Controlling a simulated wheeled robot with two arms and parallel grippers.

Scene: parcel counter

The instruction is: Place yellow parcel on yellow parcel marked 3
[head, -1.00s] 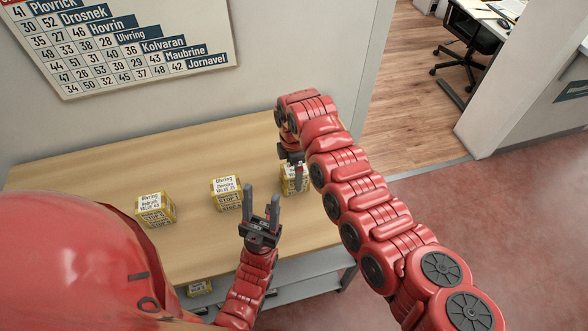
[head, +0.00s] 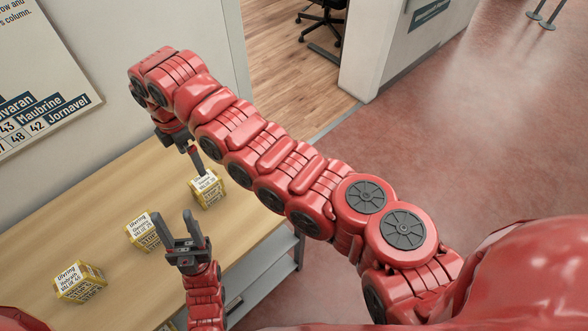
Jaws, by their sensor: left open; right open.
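Three yellow parcels with white printed tops stand apart in a row on the wooden counter (head: 110,200): a near-left parcel (head: 80,282), a middle parcel (head: 141,232) and a far-right parcel (head: 207,189). Their side print is too small to read surely, so I cannot tell which is marked 3. My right gripper (head: 192,152) is open and points down, just above or at the far-right parcel; contact is unclear. My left gripper (head: 177,214) is open and empty, fingers up, in front of the middle parcel and partly overlapping it in the picture.
A wall chart (head: 40,80) hangs at the left. A grey lower shelf (head: 262,268) runs under the counter, with a sliver of something yellow at the bottom edge. A white partition (head: 395,50) stands at the back. The red floor (head: 460,130) at right is open.

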